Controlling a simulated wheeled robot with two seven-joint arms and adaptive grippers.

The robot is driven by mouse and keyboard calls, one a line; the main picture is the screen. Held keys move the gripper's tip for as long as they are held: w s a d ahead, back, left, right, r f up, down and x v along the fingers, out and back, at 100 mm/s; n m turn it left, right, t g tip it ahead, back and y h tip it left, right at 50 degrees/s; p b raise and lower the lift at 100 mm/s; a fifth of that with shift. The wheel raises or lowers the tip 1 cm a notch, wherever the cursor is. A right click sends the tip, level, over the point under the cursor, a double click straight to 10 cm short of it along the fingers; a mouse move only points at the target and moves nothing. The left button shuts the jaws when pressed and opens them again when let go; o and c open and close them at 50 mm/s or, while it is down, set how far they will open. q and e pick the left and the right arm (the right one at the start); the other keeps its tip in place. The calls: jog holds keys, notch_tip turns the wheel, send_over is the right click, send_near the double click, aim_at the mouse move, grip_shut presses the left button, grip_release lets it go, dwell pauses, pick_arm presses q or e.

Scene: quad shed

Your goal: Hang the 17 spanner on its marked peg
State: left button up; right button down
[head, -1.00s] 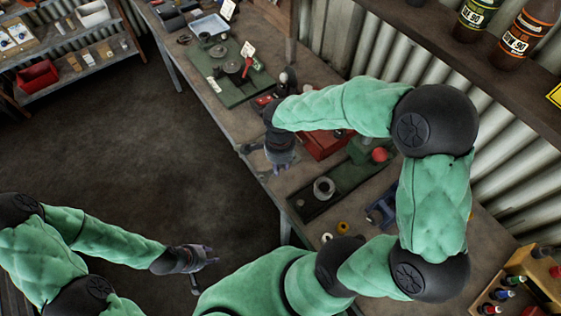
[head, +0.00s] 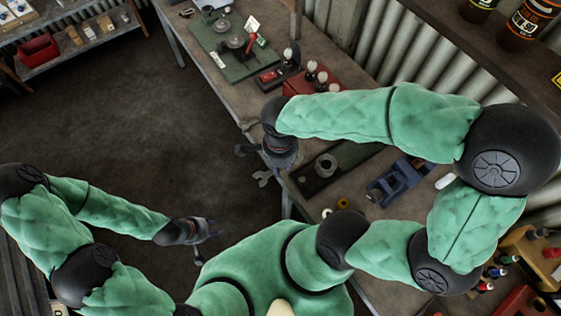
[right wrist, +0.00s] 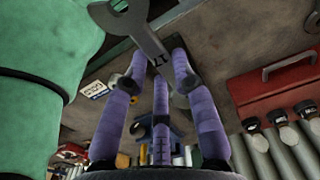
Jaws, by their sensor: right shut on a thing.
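The grey spanner (right wrist: 130,25), marked 17, shows large at the top of the right wrist view, its open jaw to the upper left. My right gripper (right wrist: 158,72) is shut on its shank, with the purple fingers around the number. In the head view my right gripper (head: 280,160) is over the bench's front edge, and a spanner jaw (head: 263,178) sticks out below it. My left gripper (head: 203,232) is open and empty, over the floor at the lower left. I see no marked peg in either view.
The bench (head: 225,88) carries a green board (head: 225,52), a red box (head: 312,82), a dark tray with a metal ring (head: 325,165) and a blue tool (head: 400,180). Corrugated wall (head: 425,65) and a bottle shelf stand behind. Open floor (head: 130,120) lies to the left.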

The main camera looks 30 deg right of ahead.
jog(key=shift+r, duration=0.1)
notch_tip(320, 180, up, 4)
jog(key=p, duration=0.3)
jog(key=shift+f, duration=0.2)
dwell(0.8)
